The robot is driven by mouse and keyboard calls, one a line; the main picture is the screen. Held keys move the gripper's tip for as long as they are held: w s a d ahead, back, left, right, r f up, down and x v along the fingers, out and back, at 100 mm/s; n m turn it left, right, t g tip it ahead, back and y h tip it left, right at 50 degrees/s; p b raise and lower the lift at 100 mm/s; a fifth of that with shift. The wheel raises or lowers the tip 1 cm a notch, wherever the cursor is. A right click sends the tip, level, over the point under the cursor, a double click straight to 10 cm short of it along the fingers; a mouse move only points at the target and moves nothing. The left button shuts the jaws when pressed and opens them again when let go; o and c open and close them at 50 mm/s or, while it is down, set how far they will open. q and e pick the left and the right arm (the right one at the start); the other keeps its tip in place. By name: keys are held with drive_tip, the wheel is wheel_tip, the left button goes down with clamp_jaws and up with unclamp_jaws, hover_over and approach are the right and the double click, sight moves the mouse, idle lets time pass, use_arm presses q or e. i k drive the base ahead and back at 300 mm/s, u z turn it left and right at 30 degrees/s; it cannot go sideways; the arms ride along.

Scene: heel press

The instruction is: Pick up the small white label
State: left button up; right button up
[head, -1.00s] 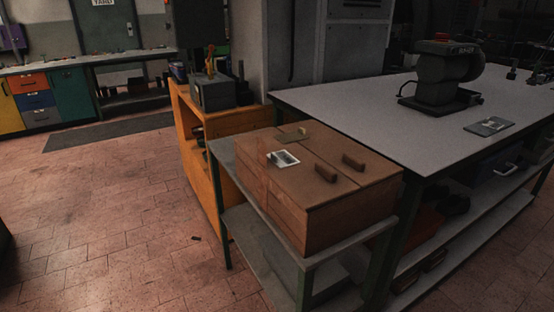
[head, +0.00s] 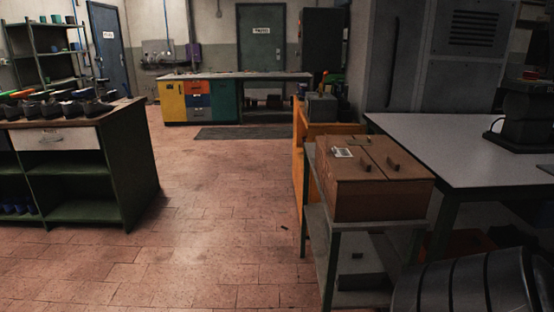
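A small white rectangle (head: 342,152), which looks like the label, lies flat on the brown wooden box (head: 375,197), near the left of its lid. It has a pale edge and a greyer middle, too small to read. The box has dark handles (head: 392,164) on its lid and stands on a grey shelved stand (head: 336,226). Neither of my grippers shows in the head view.
A long grey-topped bench (head: 440,150) adjoins the box stand on the right. An orange cabinet (head: 299,165) stands behind it. A dark workbench (head: 85,160) is at left. A dark ribbed shape, unidentified, fills the bottom right corner.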

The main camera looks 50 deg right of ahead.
sight(338, 151)
drive_tip(key=z, duration=0.1)
drive_tip(key=i, duration=1.55)
drive_tip(key=z, duration=1.4)
drive_tip(key=i, duration=1.3)
drive_tip(key=z, duration=1.35)
